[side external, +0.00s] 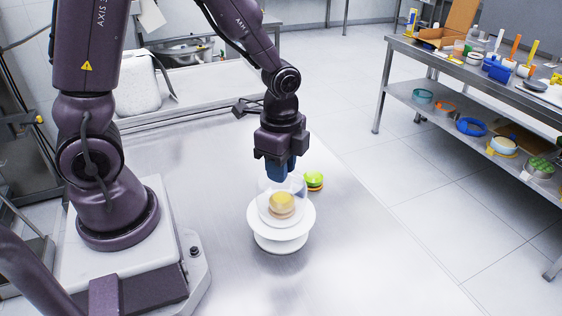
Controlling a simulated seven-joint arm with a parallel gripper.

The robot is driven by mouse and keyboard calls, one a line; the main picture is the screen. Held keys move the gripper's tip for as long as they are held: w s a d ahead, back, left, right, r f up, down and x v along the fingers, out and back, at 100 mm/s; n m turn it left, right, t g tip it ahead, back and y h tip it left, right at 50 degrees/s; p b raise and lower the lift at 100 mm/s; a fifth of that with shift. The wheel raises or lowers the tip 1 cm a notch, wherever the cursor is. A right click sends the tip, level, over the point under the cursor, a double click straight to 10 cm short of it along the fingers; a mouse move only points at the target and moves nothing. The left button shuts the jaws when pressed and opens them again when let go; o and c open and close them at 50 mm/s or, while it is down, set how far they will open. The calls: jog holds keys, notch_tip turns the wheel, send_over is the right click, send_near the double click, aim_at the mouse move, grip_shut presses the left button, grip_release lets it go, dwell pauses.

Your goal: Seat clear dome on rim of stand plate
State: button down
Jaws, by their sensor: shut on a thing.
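The clear dome (292,187) is faint and see-through, below the blue fingertips of my gripper (281,174). My gripper is shut on the dome's top and points straight down. The white stand plate (307,222) is under the dome, on a round white base on the metal table. A small yellow-topped cake (281,201) stands at the middle of the plate and shows through the dome. I cannot tell whether the dome's lower edge touches the plate's rim or hangs just above it.
A small green-topped layered item (314,180) stands on the table (370,270) just behind and right of the stand. The table is bare in front and to the right. A shelf bench (470,66) with tubs and tools stands apart at the right.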

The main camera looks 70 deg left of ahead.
jog(key=shift+f, duration=1.4)
dwell(1.0)
jog(key=c, duration=0.9)
grip_release()
jog(key=shift+r, duration=0.1)
notch_tip(320, 180, up, 13)
jog(key=shift+f, duration=0.1)
